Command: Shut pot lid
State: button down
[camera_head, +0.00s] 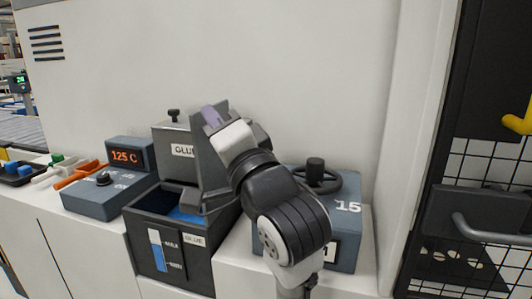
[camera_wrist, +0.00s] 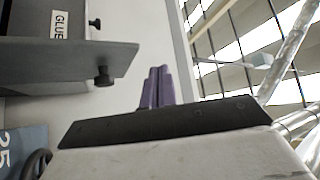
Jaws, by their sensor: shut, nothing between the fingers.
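The glue pot (camera_head: 165,238) is a dark box with a GLUE label, open at the top with blue inside. Its lid (camera_head: 205,168) appears as a dark panel standing raised at the pot's right side. In the wrist view the lid (camera_wrist: 60,62) crosses the upper left, with a black knob (camera_wrist: 103,77) on its near face. My gripper (camera_head: 211,116) is beside the lid's upper part, on its right. Its purple fingertips (camera_wrist: 156,86) are together and empty, apart from the knob in the wrist view. My wrist hides part of the lid in the head view.
A grey GLUE container (camera_head: 172,138) with a top knob stands behind the pot. A control box reading 125 C (camera_head: 125,156) is at left. A blue-grey box with a black handwheel (camera_head: 316,180) is at right, partly behind my arm. The wall is close behind.

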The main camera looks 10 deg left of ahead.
jog(key=w+d+f+m+g+h+b, duration=0.1)
jog(key=d+f+m+h, duration=0.25)
jog(key=d, duration=0.25)
jog(key=w+d+f+m+h, duration=0.1)
jog(key=d+f+m+h, duration=0.1)
jog(key=d+m, duration=0.25)
jog(key=w+a+p, duration=0.2)
jog(key=w+a, duration=0.4)
jog(key=a, duration=0.3)
jog(key=shift+w+a+f+n, duration=0.15)
jog(key=shift+w+a+n, duration=0.15)
jog(key=shift+w+a, duration=0.1)
